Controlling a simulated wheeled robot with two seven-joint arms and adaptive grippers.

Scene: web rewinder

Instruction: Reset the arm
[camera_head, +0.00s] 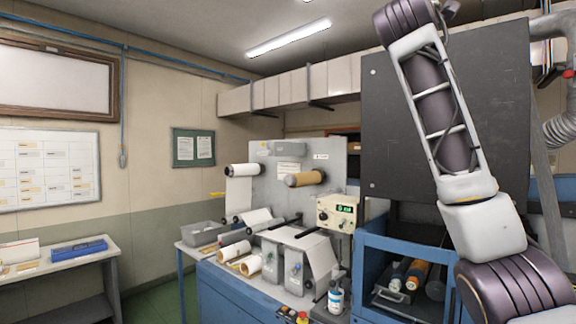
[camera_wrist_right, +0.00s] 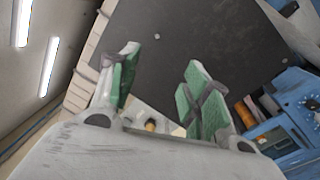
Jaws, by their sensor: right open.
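My right arm rises on the right side of the head view, in front of a dark panel, and its gripper is out of that frame at the top. In the right wrist view my right gripper (camera_wrist_right: 160,90) is open, with green pads on both fingers and nothing between them. Behind the fingers is the dark panel (camera_wrist_right: 185,40). My left gripper and left arm are not in view. The web rewinder (camera_head: 285,205) stands at the middle of the head view, with a white roll (camera_head: 245,170) and a brown roll (camera_head: 305,179) on its upright plate.
The dark panel (camera_head: 385,130) is close behind my right arm. Below it a blue open cabinet (camera_head: 400,245) holds several rolls. A control box (camera_head: 337,212) and a spray bottle (camera_head: 335,297) are beside the rewinder. A table with a blue tray (camera_head: 79,248) stands at left.

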